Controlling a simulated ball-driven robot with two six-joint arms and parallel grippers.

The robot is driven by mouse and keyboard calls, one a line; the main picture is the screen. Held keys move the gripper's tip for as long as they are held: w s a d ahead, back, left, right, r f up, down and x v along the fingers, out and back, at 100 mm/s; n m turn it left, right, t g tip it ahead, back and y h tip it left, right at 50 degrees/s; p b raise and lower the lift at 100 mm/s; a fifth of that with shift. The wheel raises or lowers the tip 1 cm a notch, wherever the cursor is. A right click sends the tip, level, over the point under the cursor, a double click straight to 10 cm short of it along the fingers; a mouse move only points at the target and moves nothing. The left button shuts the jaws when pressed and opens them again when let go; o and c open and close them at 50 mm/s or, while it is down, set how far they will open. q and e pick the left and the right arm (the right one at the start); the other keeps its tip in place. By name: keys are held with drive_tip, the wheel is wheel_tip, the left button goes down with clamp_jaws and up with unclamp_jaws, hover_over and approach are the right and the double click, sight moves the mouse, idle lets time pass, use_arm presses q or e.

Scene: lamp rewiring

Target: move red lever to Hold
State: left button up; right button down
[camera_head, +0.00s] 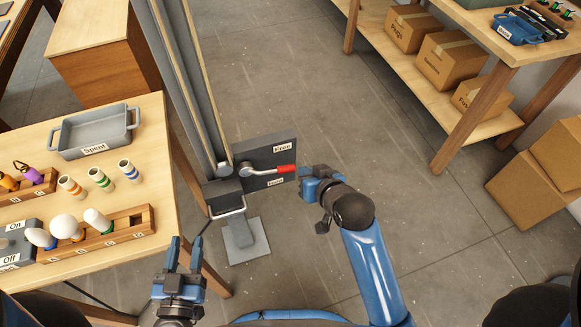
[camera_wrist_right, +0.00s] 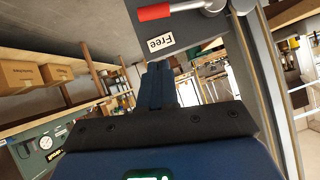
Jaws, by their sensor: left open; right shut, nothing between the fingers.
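The red lever (camera_head: 286,169) is a silver arm with a red grip, mounted on a dark plate (camera_head: 268,154) on the grey post. It points right, between the "Free" label (camera_head: 282,147) above and a lower label (camera_head: 275,182), probably "Hold". In the right wrist view the red grip (camera_wrist_right: 155,12) is at the top, beside the "Free" label (camera_wrist_right: 160,43). My right gripper (camera_head: 303,174) is shut and empty, close to the right of the grip's tip; contact cannot be told. My left gripper (camera_head: 186,240) is open and empty, near the table's right edge.
The wooden table (camera_head: 150,120) at left holds a "Spent" tray (camera_head: 92,133), striped cylinders and a rack of bulbs (camera_head: 98,232). A tall grey post (camera_head: 186,80) stands beside it. Shelves with boxes (camera_head: 450,65) are at upper right. The floor between is clear.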

hover_over(291, 169)
drive_tip(key=s+d, duration=0.1)
drive_tip(key=s, duration=0.2)
wheel_tip(291, 169, down, 4)
drive_tip(key=f, duration=0.3)
drive_tip(key=shift+w+a, duration=0.4)
drive_tip(key=shift+a+f, duration=0.2)
drive_tip(key=shift+f, duration=0.5)
drive_tip(key=shift+b, duration=0.35)
